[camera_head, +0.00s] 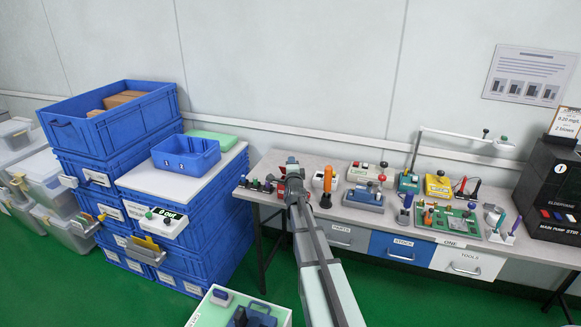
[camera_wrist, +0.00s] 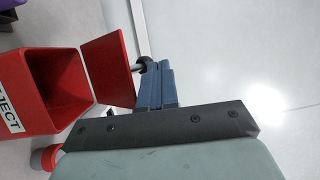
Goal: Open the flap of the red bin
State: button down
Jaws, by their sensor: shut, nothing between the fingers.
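The red bin (camera_wrist: 30,92) fills the left of the wrist view, turned on its side in the picture, with a white label reading "JECT" on it. Its mouth is uncovered and its inside shows. The red flap (camera_wrist: 108,70) stands swung away from the mouth. A dark knob (camera_wrist: 147,64) on a short stem shows at the flap's far side. My gripper (camera_wrist: 160,82) is shut and empty, its blue fingers beside the flap and knob; whether they touch cannot be told. In the head view my gripper (camera_head: 291,168) hides most of the bin (camera_head: 281,188).
The grey bench (camera_head: 270,164) also holds an orange-handled tester (camera_head: 327,183) and a red-and-white box (camera_head: 366,173) just right of my arm. Small dark items (camera_head: 256,185) stand to its left. Blue crates (camera_head: 215,232) are stacked further left.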

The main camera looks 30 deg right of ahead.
jog(key=shift+w+d+r, duration=0.2)
jog(key=shift+w+d, duration=0.5)
jog(key=shift+w+d+r, duration=0.2)
jog(key=shift+w+d, duration=0.5)
dwell(0.5)
jog(key=s+a+r, duration=0.2)
jog(key=s+r, duration=0.1)
jog(key=s, duration=0.3)
jog(key=s+a+r, duration=0.2)
jog(key=s+r, duration=0.1)
jog(key=s, duration=0.3)
jog(key=w+d+r+h, duration=0.1)
jog(key=w+d+r, duration=0.1)
jog(key=d+r, duration=0.85)
jog(key=a+f+n+g+y, duration=0.3)
jog(key=a+f+g+y, duration=0.45)
jog(key=f, duration=0.25)
jog(key=shift+g+y, duration=0.25)
jog(key=x, duration=1)
jog(key=shift+d, duration=0.25)
